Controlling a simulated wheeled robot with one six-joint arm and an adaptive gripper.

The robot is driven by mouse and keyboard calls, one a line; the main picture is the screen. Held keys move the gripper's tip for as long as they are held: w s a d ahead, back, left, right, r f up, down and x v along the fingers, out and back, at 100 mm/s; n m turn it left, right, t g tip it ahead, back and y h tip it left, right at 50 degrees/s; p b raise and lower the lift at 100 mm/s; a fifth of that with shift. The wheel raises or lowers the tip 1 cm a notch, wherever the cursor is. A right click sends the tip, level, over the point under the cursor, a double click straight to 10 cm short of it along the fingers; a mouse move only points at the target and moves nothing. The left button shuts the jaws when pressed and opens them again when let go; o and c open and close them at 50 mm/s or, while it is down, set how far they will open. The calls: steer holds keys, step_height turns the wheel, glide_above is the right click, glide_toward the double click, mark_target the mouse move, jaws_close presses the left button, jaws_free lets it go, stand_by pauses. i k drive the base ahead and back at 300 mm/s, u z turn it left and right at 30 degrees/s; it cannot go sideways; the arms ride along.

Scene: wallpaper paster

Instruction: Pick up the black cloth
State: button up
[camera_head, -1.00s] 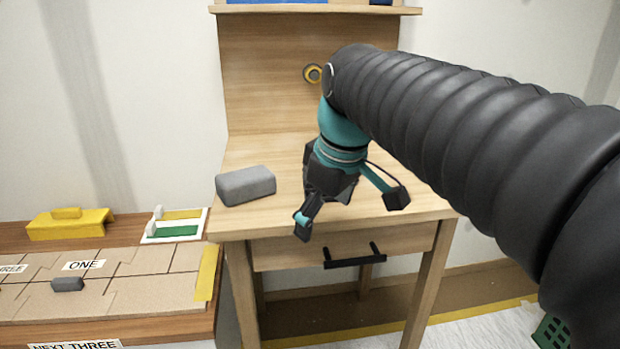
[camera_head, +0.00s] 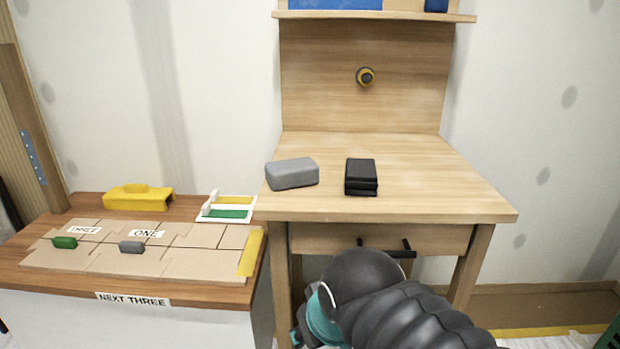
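The black cloth (camera_head: 361,176) lies folded in a small stack on the light wooden desk (camera_head: 430,195), near the middle of its top. A grey block (camera_head: 292,173) lies just to its left, apart from it. My arm is low in front of the desk, below the level of its top. Of my gripper, only a small dark and teal part (camera_head: 304,335) shows at the bottom edge. Its fingertips are hidden or out of the picture, so its opening does not show. The gripper is well apart from the cloth.
The desk's drawer handle (camera_head: 386,249) sits just behind my arm. A lower table (camera_head: 190,292) at left holds cardboard pieces, a yellow tool (camera_head: 139,198) and a white tray (camera_head: 228,208). The right part of the desk top is clear.

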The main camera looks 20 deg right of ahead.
mark_target(362, 178)
steer(key=u, duration=0.1)
steer(key=i, duration=0.3)
steer(key=z, duration=0.85)
steer(key=k, duration=0.35)
steer(key=z, duration=0.1)
